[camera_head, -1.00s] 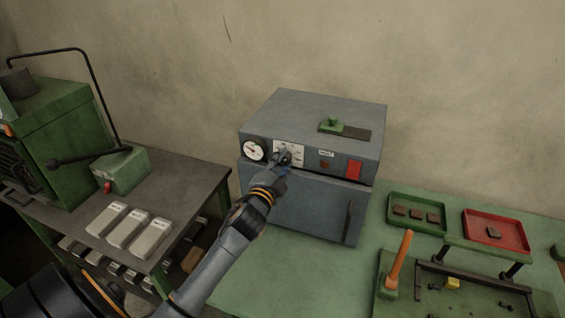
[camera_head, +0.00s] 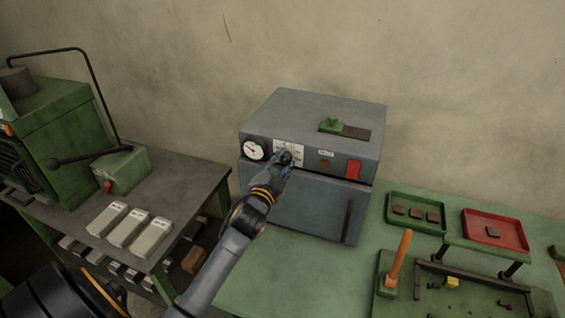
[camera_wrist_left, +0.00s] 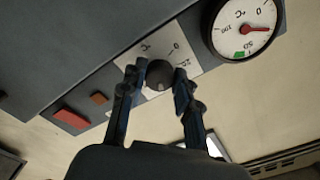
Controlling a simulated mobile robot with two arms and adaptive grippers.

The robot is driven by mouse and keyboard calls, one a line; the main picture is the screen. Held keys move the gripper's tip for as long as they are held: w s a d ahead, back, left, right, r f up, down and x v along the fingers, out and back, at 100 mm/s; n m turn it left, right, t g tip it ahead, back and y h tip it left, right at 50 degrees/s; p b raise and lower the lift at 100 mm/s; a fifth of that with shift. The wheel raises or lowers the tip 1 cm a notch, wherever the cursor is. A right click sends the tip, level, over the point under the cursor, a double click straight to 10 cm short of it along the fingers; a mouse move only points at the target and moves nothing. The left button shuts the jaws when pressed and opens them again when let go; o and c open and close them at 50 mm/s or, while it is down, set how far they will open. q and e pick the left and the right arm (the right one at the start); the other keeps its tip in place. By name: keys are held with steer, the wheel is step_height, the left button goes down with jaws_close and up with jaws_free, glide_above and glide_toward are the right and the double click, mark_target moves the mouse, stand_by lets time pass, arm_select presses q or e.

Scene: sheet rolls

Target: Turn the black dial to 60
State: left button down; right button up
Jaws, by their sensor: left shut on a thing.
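The black dial (camera_wrist_left: 159,75) sits on a white scale plate on the front of the grey oven. In the left wrist view my left gripper (camera_wrist_left: 157,82) has one finger on each side of the dial and is shut on it. The white scale plate (camera_wrist_left: 190,45) shows a 0 and a °C mark, but the gripper covers part of it and I cannot read the dial's setting. In the head view my left gripper (camera_head: 284,160) reaches the oven front and hides the dial. My right gripper is not in view.
The grey oven (camera_head: 300,205) stands on a green table (camera_head: 262,285). A round gauge (camera_head: 255,149) is left of the dial, and a red switch (camera_head: 353,170) is to the right. Green (camera_head: 392,222) and red (camera_head: 468,226) trays lie at the right.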

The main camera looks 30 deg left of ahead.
arm_select(q)
steer(key=shift+f, duration=0.1)
steer(key=c, duration=1)
jaws_free()
steer(key=shift+s, duration=0.25)
steer(key=v, duration=1.1)
steer(key=shift+s, duration=0.3)
